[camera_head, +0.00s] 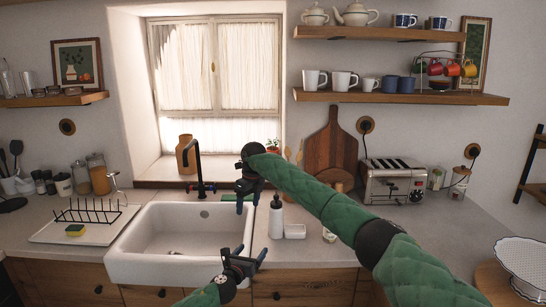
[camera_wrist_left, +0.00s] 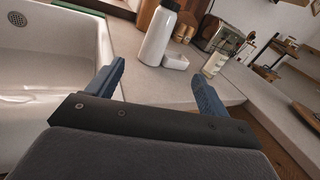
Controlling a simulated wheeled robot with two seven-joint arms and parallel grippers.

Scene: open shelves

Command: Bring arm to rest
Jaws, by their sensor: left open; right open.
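My left gripper (camera_head: 246,256) is the lower one in the head view, in front of the counter's front edge at the right of the sink. In the left wrist view its two blue fingers (camera_wrist_left: 160,88) are spread apart with nothing between them. My right gripper (camera_head: 248,196) is the upper one, reached out over the right side of the sink near the black faucet. Its fingers are apart and I see nothing held. My green right arm (camera_head: 330,205) stretches from the lower right across the counter.
The white sink (camera_head: 127,262) is empty. A white bottle (camera_head: 276,218) and small white dish (camera_head: 295,231) stand right of it. A toaster (camera_head: 392,181) stands farther right. A drying rack (camera_head: 88,214) with a yellow sponge (camera_head: 75,230) is at left. Mugs stand on wall shelves (camera_head: 400,97).

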